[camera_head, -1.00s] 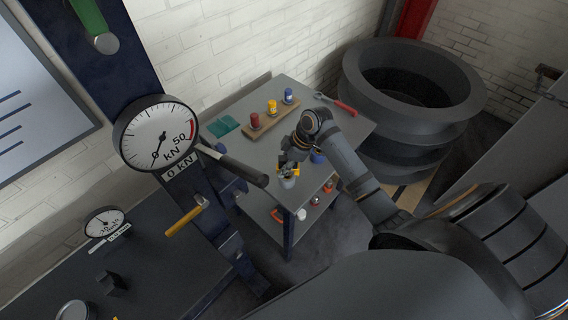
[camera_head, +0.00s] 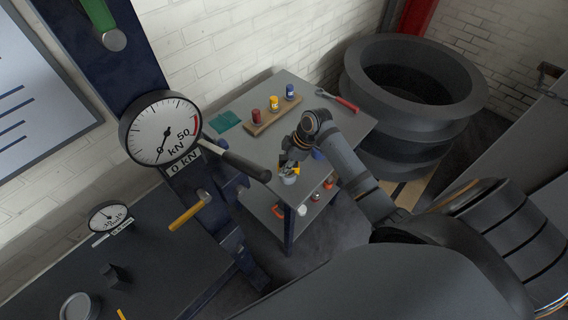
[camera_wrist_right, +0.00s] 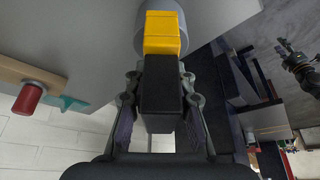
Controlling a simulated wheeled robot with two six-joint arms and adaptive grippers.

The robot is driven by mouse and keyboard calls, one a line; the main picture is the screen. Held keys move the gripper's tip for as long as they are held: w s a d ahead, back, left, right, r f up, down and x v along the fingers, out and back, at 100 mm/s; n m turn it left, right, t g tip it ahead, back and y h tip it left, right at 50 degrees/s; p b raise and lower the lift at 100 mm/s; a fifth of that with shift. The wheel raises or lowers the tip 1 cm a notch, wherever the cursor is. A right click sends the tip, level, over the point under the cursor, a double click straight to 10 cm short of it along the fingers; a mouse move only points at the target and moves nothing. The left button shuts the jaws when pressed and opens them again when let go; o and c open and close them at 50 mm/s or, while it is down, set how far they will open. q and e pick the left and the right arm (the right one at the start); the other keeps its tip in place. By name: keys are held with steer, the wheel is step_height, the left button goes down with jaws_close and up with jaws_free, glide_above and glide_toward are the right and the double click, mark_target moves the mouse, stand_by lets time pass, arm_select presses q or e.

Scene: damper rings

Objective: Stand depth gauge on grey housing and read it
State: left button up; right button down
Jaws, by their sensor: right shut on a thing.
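The depth gauge, a black block with a yellow part, is held in my right gripper (camera_head: 291,160). Its yellow part (camera_head: 294,170) shows at the near edge of the grey bench. In the right wrist view the fingers of my right gripper (camera_wrist_right: 160,82) are shut on the black body (camera_wrist_right: 160,92), with the yellow part (camera_wrist_right: 162,33) beyond them. The grey housing (camera_head: 289,180), a short cylinder, is directly under the gauge; it also shows behind the yellow part in the wrist view (camera_wrist_right: 140,30). I cannot tell whether they touch. No reading is legible. My left gripper is not in view.
Red, yellow and blue cylinders stand on a wooden strip (camera_head: 262,126). A red-handled wrench (camera_head: 338,100) and teal cloth (camera_head: 224,121) lie on the bench (camera_head: 240,155). A press dial (camera_head: 161,130) labelled 0 kN and a long lever (camera_head: 238,161) are left. Dark stacked rings (camera_head: 412,85) stand right.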

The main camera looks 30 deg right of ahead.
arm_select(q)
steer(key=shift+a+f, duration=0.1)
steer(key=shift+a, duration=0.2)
arm_select(e)
steer(key=shift+f, duration=0.25)
steer(key=c, duration=1.2)
jaws_free()
steer(key=shift+o, duration=0.7)
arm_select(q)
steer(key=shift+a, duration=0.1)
arm_select(e)
steer(key=v, duration=1.1)
steer(key=shift+d, duration=0.2)
steer(key=shift+s+r, duration=0.1)
steer(key=shift+r, duration=0.3)
